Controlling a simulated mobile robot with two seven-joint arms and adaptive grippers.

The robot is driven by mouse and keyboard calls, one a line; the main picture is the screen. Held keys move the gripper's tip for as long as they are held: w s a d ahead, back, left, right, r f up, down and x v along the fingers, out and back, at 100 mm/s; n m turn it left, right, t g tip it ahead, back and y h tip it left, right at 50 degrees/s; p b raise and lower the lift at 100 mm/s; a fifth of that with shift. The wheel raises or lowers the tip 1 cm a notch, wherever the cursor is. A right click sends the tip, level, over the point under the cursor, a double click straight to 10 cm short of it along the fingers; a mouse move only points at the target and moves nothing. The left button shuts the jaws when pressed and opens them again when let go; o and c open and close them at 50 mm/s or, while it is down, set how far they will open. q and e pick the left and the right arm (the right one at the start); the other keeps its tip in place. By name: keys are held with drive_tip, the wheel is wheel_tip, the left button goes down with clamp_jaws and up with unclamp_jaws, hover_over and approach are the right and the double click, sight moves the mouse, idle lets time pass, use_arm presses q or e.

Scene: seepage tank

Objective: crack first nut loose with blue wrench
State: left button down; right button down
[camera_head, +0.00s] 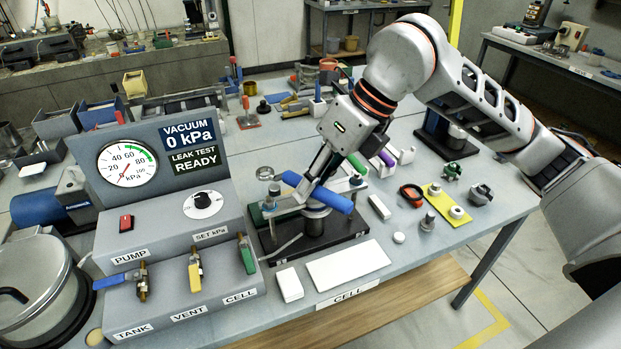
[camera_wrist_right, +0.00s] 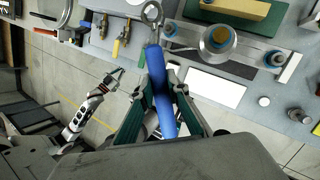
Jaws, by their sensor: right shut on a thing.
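My right gripper (camera_head: 312,190) is shut on the blue handle of the blue wrench (camera_head: 333,198). In the right wrist view the handle (camera_wrist_right: 155,85) runs between the fingers, and the metal ring end (camera_wrist_right: 152,12) points away from them. In the head view the ring shows left of the gripper, near a post of the cell fixture. The fixture has a black base (camera_head: 332,242) and a metal centre cylinder. Its nuts are small and partly hidden; I cannot tell whether the ring touches one. My left gripper (camera_wrist_right: 111,80) is small in the right wrist view, apart from the fixture; its opening is unclear.
The vacuum console (camera_head: 185,235) with its gauge and valves stands left of the fixture. A white plate (camera_head: 348,265) and a white block (camera_head: 289,285) lie in front. A yellow strip (camera_head: 442,204) and several small parts lie right. Bins and tools crowd the back.

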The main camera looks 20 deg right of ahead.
use_arm(q)
drive_tip(key=shift+w+d, duration=0.1)
drive_tip(key=shift+d, duration=0.1)
